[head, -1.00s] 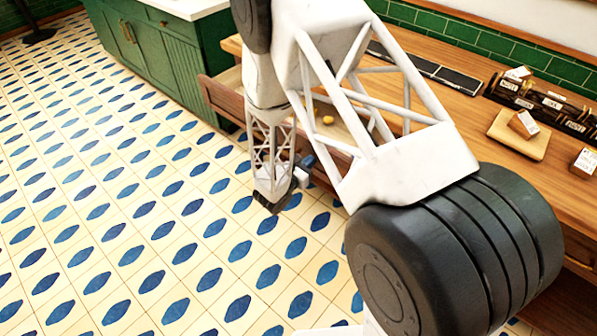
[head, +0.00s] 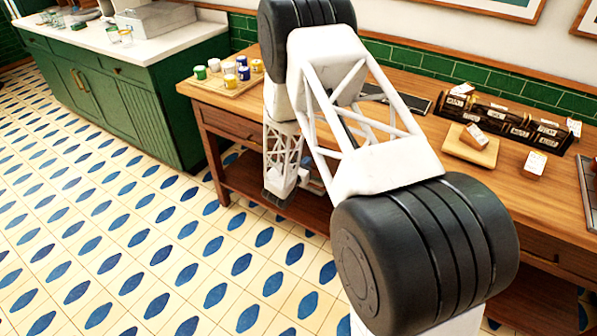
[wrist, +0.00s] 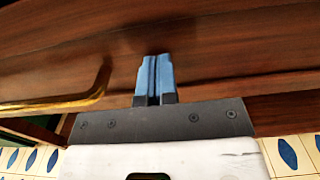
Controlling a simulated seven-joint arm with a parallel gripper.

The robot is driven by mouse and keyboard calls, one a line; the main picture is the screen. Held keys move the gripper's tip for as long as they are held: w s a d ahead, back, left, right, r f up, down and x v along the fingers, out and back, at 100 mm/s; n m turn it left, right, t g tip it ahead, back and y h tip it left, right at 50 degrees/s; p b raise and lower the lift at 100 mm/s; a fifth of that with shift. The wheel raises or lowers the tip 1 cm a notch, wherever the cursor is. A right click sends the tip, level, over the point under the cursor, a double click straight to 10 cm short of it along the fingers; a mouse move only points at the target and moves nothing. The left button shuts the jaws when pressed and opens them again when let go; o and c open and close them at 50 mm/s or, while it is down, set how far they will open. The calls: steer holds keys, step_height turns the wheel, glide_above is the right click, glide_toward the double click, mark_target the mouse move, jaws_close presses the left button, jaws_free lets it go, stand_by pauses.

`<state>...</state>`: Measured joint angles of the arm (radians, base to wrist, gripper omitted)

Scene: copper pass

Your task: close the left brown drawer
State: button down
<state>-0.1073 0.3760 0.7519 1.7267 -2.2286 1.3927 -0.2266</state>
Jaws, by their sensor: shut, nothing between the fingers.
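The left brown drawer (head: 232,126) is in the front of the wooden table, below its left part. In the head view its visible front looks flush with the table frame; my arm hides the right part. In the wrist view the dark brown wooden front (wrist: 225,68) fills the upper picture, with a brass handle (wrist: 62,104) at left. My gripper (wrist: 152,60) has blue fingers pressed together, empty, pointing at the wood right of the handle. Whether the tips touch it I cannot tell.
On the wooden table (head: 395,125) stand a tray of small cups (head: 230,82) at left and a rack of labelled boxes (head: 505,118) at right. A low shelf (head: 255,180) is under the table. A green cabinet (head: 140,105) stands left. The tiled floor in front is clear.

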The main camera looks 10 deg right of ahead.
steer(key=shift+x, duration=1.15)
steer(key=shift+w+d+r, duration=0.1)
steer(key=shift+w+r, duration=0.05)
steer(key=v, duration=1.5)
